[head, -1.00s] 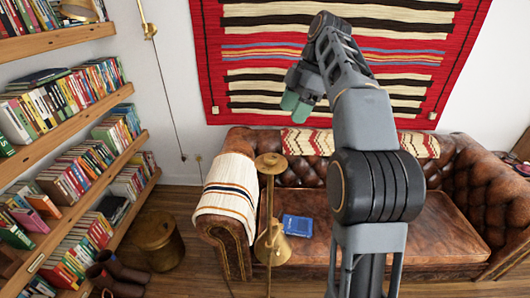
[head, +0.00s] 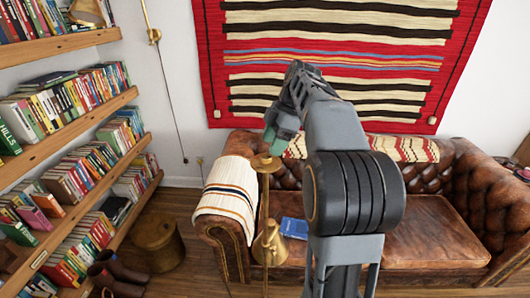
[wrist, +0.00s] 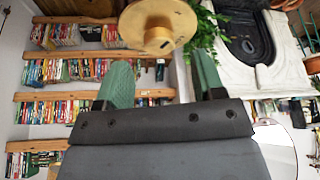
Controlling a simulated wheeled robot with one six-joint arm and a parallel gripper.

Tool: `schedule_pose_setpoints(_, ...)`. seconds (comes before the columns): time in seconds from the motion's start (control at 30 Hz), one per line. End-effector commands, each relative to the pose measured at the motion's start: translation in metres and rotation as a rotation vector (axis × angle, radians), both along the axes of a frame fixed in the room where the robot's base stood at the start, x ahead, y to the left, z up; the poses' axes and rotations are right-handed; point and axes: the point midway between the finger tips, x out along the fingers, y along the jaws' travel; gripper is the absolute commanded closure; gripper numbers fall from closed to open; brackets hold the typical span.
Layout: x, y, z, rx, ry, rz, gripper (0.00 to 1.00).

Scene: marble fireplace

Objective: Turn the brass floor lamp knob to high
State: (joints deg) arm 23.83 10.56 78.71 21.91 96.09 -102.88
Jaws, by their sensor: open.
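The brass floor lamp (head: 265,205) stands in front of the sofa's left arm in the head view. It has a round brass disc (head: 266,164) at its top and a bell-shaped brass shade (head: 270,246) lower on the pole. My gripper (head: 277,137) is just above and slightly right of the disc in that view. In the wrist view my gripper (wrist: 161,70) shows two green fingers spread apart, with nothing between them. A round brass piece with a raised centre (wrist: 158,28) lies beyond the fingertips, apart from them. I cannot make out a separate knob.
A leather sofa (head: 425,232) stands behind the lamp, with a blue book (head: 293,228) on its seat. Bookshelves (head: 70,125) fill the left side. A brass bin (head: 157,240) and boots (head: 115,277) stand on the floor. A wall lamp (head: 154,35) hangs behind.

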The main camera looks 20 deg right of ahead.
Motion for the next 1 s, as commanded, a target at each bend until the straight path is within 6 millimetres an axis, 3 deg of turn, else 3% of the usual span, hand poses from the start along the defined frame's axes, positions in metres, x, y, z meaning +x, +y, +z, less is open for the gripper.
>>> schedule_pose_setpoints(0.3,-0.001,0.006,-0.029,0.0,0.0,-0.012,0.37)
schedule_pose_setpoints(0.73,-0.001,0.008,-0.034,0.0,-0.001,-0.013,0.37)
schedule_pose_setpoints(1.0,-0.001,0.007,-0.034,0.0,-0.001,-0.014,0.63)
